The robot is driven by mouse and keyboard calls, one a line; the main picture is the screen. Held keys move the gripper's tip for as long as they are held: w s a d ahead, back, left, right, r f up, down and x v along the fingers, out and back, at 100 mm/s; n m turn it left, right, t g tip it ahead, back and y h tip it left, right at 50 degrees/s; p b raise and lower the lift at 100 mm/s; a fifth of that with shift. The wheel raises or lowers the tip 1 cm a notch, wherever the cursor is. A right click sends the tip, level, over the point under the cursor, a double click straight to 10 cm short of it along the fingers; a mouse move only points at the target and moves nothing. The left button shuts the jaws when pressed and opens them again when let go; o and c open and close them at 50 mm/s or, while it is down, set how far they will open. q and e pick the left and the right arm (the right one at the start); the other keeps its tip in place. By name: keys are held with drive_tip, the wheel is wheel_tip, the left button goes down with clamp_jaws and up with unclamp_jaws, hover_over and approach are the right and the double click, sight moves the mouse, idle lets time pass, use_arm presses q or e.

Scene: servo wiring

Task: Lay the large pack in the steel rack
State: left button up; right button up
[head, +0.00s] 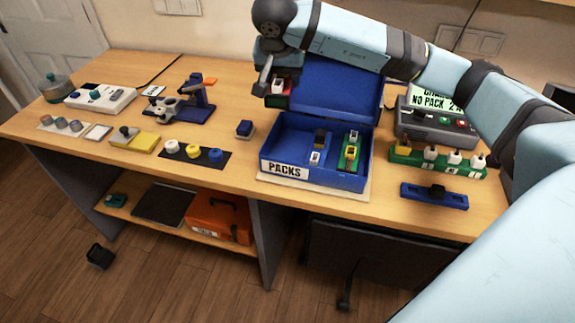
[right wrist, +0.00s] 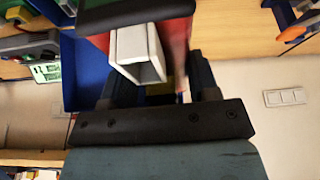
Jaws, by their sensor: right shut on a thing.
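My right gripper (head: 272,84) is shut on a pack with a red body and a white, hollow connector (head: 278,88), held up at the left side of the blue box's open lid. In the right wrist view the red pack (right wrist: 178,35) sits between the fingers, with its white connector (right wrist: 138,55) facing the camera and a dark part across it. The fingers hide some of the pack. I cannot make out a rack that is plainly steel. My left gripper is not in view.
The blue PACKS box (head: 268,150) holds a dark pack and a green-yellow pack (head: 351,152). To its right are a grey charger (head: 432,128), a green connector block (head: 438,158) and a blue holder (head: 435,196).

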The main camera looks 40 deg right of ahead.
drive_tip(key=shift+w+d+m+b, duration=0.2)
drive_tip(key=shift+d+m+b, duration=0.45)
drive_tip(key=shift+d, duration=0.25)
drive_tip(key=shift+f, duration=0.1)
wheel_tip(320, 180, down, 20)
drive_tip(key=shift+r, duration=0.2)
drive_tip(key=o, duration=0.9)
drive_tip(key=shift+f, duration=0.25)
drive_tip(key=o, duration=0.5)
drive_tip(key=shift+s+r, duration=0.1)
drive_tip(key=shift+c, duration=0.2)
drive_tip(key=shift+a, duration=0.1)
